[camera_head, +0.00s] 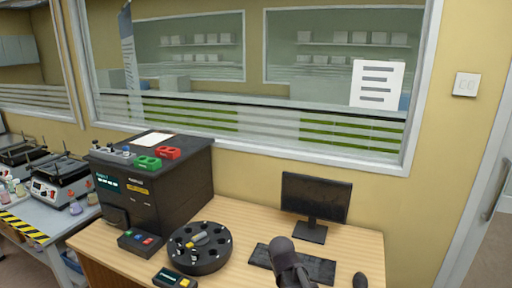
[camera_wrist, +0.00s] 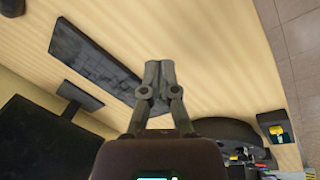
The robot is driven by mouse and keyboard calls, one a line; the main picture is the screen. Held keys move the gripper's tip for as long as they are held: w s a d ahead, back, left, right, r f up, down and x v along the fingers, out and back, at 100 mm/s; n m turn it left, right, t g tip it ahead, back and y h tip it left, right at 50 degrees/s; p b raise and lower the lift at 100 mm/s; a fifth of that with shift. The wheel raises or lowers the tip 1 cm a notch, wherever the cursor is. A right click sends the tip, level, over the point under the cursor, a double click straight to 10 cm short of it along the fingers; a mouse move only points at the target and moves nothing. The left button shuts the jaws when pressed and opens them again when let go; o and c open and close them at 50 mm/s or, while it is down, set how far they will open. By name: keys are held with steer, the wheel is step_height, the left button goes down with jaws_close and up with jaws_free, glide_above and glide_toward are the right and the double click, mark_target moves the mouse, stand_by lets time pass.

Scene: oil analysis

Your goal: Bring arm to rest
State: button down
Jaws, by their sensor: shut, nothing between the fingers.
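My gripper (camera_wrist: 159,75) is shut and empty in the wrist view, its fingertips together above the wooden desk (camera_wrist: 215,55). In the head view, a dark grey part of my arm (camera_head: 284,255) shows at the bottom, in front of the keyboard (camera_head: 318,266). The keyboard also shows in the wrist view (camera_wrist: 95,58), to the left of and partly behind my fingers. I cannot tell the exact height of the fingers above the desk.
A monitor (camera_head: 316,197) stands behind the keyboard, and a mouse (camera_head: 360,281) lies to its right. A round black carousel (camera_head: 200,258), a small yellow-and-black device (camera_head: 174,279) and a large black analyser (camera_head: 185,180) stand on the left. Bare desk lies between carousel and monitor.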

steer(key=s+d+r+m+g+y+p, duration=0.1)
steer(key=s+d+r+m+p, duration=0.1)
steer(key=s+d+m, duration=0.3)
steer(key=shift+s+d+m+y, duration=0.3)
steer(key=shift+s+d+y, duration=0.1)
steer(key=shift+s+d, duration=0.7)
steer(key=shift+w, duration=0.1)
stand_by(2.2)
